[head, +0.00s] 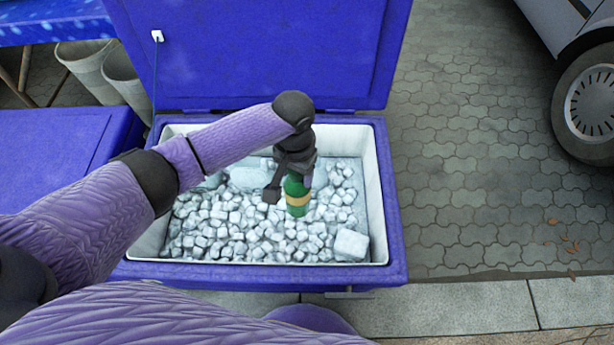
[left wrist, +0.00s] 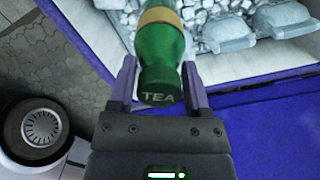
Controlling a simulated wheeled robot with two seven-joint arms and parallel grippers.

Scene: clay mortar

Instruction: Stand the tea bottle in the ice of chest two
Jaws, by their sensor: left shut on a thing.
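The green tea bottle (head: 297,190) with a tan band is upright over the ice (head: 240,225) in the open blue chest (head: 394,215). Its lower end meets the ice in the picture; I cannot tell whether it is sunk in or just above. My left gripper (head: 291,178) is shut on the bottle's upper part from above. In the left wrist view the bottle (left wrist: 160,55) sits between the two fingers (left wrist: 158,82), with TEA written on its top end. No number shows on the chest. My right gripper is not in view.
The chest's lid (head: 270,50) stands open at the back. A second blue chest (head: 60,150), lid shut, is on the left. A larger ice block (head: 351,245) lies in the front right corner.

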